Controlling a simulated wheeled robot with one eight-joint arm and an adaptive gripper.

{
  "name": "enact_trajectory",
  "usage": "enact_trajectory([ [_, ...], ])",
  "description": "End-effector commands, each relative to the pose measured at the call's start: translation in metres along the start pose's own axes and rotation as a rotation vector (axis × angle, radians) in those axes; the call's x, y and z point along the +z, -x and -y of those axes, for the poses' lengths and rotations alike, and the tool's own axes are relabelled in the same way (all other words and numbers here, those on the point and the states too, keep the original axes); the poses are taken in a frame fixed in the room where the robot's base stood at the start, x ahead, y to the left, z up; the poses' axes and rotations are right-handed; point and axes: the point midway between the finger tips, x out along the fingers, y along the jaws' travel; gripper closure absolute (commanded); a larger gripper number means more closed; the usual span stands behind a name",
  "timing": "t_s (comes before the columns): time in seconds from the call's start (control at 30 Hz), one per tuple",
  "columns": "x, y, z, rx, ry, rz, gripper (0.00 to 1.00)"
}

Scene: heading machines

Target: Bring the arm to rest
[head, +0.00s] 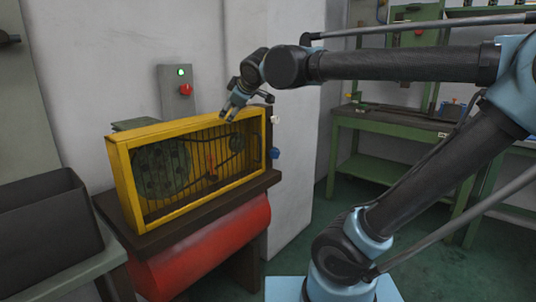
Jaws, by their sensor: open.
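My arm reaches in from the right and bends at the top of the head view. My gripper (228,113) hangs at its end, just in front of or above the upper right part of a yellow guard frame (120,162). Its fingers point down and left and look apart, with nothing seen between them. I cannot tell whether a finger touches the frame. The frame has upright bars, with a round dark disc (160,168) and a small red lever (211,166) behind them.
The guarded machine sits on a dark bench (170,232) above a red cylinder (215,245). A grey control box (177,95) with a green light and red button is on the wall behind. A dark bin (45,235) stands at left. Green workbenches (385,125) stand behind my arm.

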Motion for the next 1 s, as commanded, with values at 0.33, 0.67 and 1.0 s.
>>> enact_trajectory([
  [0.33, 0.154, 0.004, 0.005, 0.008, -0.280, 0.274, 0.38],
  [0.67, 0.297, 0.033, 0.055, 0.001, -0.620, 0.541, 0.38],
  [1.0, 0.400, 0.070, 0.140, -0.023, -0.977, 0.766, 0.38],
])
